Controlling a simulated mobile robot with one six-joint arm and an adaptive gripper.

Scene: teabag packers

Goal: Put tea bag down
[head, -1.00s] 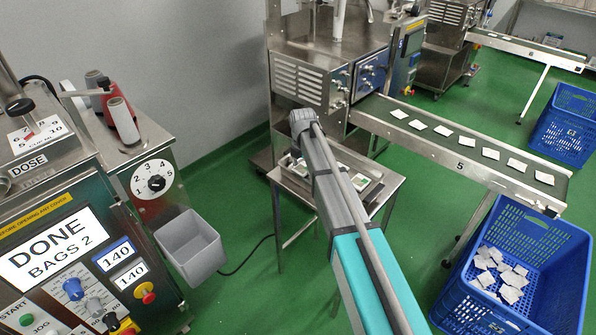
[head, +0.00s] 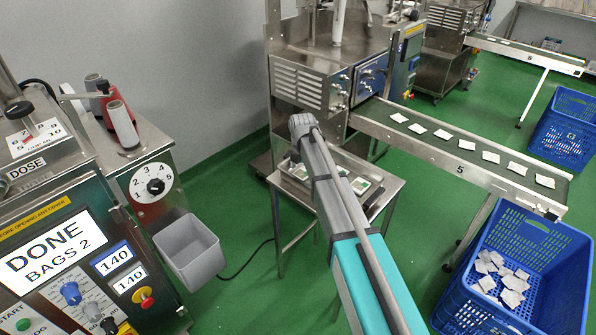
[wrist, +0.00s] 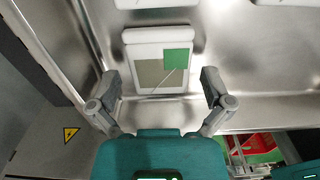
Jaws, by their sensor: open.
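In the wrist view a tea bag (wrist: 150,75) with a white border, tan middle, green tag and string lies flat on the steel tabletop (wrist: 270,75). My gripper (wrist: 160,76) is open, with one finger on each side of the tea bag's near end. I see gaps between the fingers and the bag; I cannot tell how high the fingertips are above the table. In the head view my arm hides the gripper and part of the small steel table (head: 390,190). A green-tagged bag (head: 361,185) shows beside the arm.
Other white items are cut off at the wrist view's top edge. A conveyor (head: 400,142) carries several white bags towards a blue crate (head: 565,255) with more bags in it. A grey bin (head: 187,252) hangs on the machine at left, whose screen (head: 52,250) reads "DONE BAGS 2".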

